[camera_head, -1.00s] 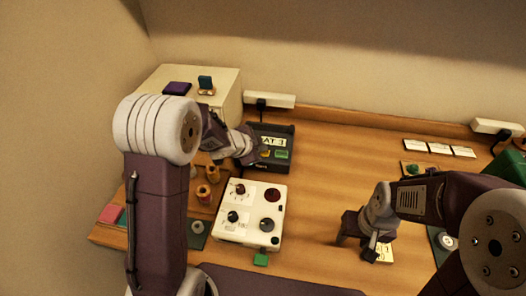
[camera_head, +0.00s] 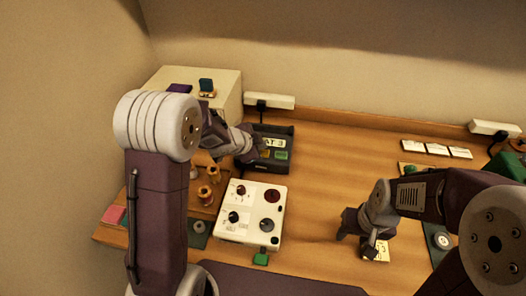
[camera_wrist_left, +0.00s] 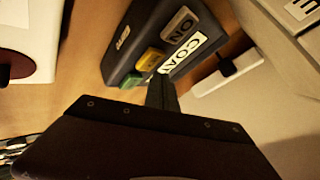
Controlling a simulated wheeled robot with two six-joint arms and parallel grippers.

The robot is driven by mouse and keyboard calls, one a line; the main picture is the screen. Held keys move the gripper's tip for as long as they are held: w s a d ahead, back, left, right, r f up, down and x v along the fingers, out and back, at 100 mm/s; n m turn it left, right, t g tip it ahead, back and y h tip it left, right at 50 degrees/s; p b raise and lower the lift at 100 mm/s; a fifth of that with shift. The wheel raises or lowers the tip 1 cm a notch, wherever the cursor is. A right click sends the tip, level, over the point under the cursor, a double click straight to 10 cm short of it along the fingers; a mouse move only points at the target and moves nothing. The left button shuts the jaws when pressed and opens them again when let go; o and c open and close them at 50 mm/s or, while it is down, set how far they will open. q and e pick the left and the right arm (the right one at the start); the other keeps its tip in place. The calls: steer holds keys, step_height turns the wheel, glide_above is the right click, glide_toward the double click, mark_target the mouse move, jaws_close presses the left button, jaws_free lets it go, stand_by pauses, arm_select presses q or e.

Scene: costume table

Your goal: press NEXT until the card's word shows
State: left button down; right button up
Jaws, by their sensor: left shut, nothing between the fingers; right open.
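The dark display box (camera_head: 286,135) stands at the back of the table, with a white display strip reading partly "AT 3". In the left wrist view the strip (camera_wrist_left: 184,53) starts with "COA"; the rest is cut off by the angle. A yellow button (camera_wrist_left: 150,59) and a green button (camera_wrist_left: 132,81) sit on its front, beside a grey tab (camera_wrist_left: 180,24). My left gripper (camera_head: 256,156) is shut and empty at the box's left front; its dark fingers (camera_wrist_left: 162,95) reach close to the buttons, contact unclear. My right gripper (camera_head: 362,240) is open over a card (camera_head: 382,251) whose word is unreadable.
A white control panel (camera_head: 234,234) with knobs lies in front of the box. Thread spools (camera_head: 205,194) stand left of it. A white power strip (camera_head: 270,101) is behind the box. White cards (camera_head: 437,149) lie at the back right. The middle table is clear.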

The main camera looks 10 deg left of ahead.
arm_select(q)
steer(key=shift+r+p, duration=2.55)
steer(key=shift+f, duration=0.1)
